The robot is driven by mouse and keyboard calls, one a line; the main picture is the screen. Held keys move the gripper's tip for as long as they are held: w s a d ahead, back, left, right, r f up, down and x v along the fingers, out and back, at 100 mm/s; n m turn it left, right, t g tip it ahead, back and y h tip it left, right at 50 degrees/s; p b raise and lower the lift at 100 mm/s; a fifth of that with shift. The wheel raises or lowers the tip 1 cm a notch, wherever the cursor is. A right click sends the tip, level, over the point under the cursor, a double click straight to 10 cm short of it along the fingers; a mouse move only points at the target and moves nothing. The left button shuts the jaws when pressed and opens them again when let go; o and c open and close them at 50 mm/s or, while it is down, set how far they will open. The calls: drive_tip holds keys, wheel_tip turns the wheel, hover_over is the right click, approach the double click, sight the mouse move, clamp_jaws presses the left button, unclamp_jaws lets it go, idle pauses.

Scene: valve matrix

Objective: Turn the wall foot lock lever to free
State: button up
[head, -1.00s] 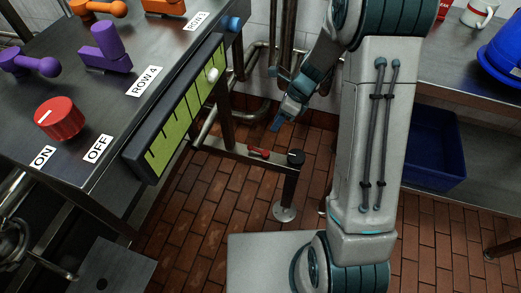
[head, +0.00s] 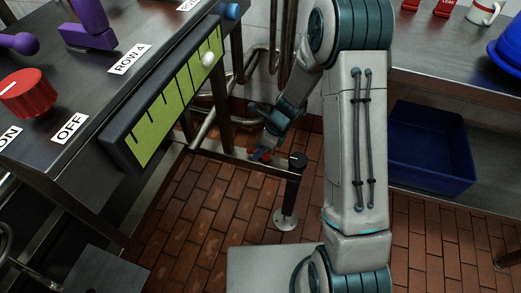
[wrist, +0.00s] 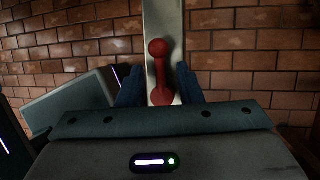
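The foot lock lever is a small red bar with rounded ends, lying on a pale metal rail. In the wrist view the lever (wrist: 159,72) runs lengthwise between the two dark fingers of my gripper (wrist: 158,80), with a gap on both sides. The fingers are apart and empty. In the head view my gripper (head: 262,146) is low beside the rail, right at the lever (head: 262,156), which it partly hides. Whether a finger touches the lever cannot be told.
The table with the green gauge panel (head: 170,100) stands above left. Pipes (head: 255,65) run behind. A blue bin (head: 430,150) is at right.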

clamp_jaws()
drive_tip(key=shift+s+r+n+p, duration=0.1)
drive_tip(key=shift+n+p, duration=0.2)
drive_tip(key=shift+p, duration=0.1)
drive_tip(key=n+p, duration=0.1)
drive_tip(key=n+g+p, duration=0.1)
drive_tip(key=shift+s+a+r+n+p, duration=0.15)
drive_tip(key=shift+s+n+p, duration=0.1)
drive_tip(key=shift+n+p, duration=0.15)
drive_tip(key=n+g+p, duration=0.1)
drive_tip(key=n+h+p, duration=0.1)
drive_tip(key=n, duration=0.1)
drive_tip(key=shift+s+n+g, duration=0.3)
drive_tip(key=shift+s+g, duration=0.05)
drive_tip(key=shift+g, duration=0.05)
drive_tip(key=n+p, duration=0.1)
drive_tip(key=n+g+h, duration=0.1)
drive_tip(key=n, duration=0.1)
drive_tip(key=shift+s+f+n+h+p, duration=0.2)
drive_tip(key=shift+s+n+h+p, duration=0.1)
drive_tip(key=shift+s+p, duration=0.05)
drive_tip(key=shift+s+d+n+g+h+p, duration=0.15)
drive_tip(key=shift+s+n+h+p, duration=0.2)
drive_tip(key=shift+n, duration=0.7)
drive_tip(key=shift+d+n+g+h+p, duration=0.15)
drive_tip(key=shift+n+h, duration=0.3)
drive_tip(key=shift+n, duration=0.6)
drive_tip(key=shift+a, duration=0.1)
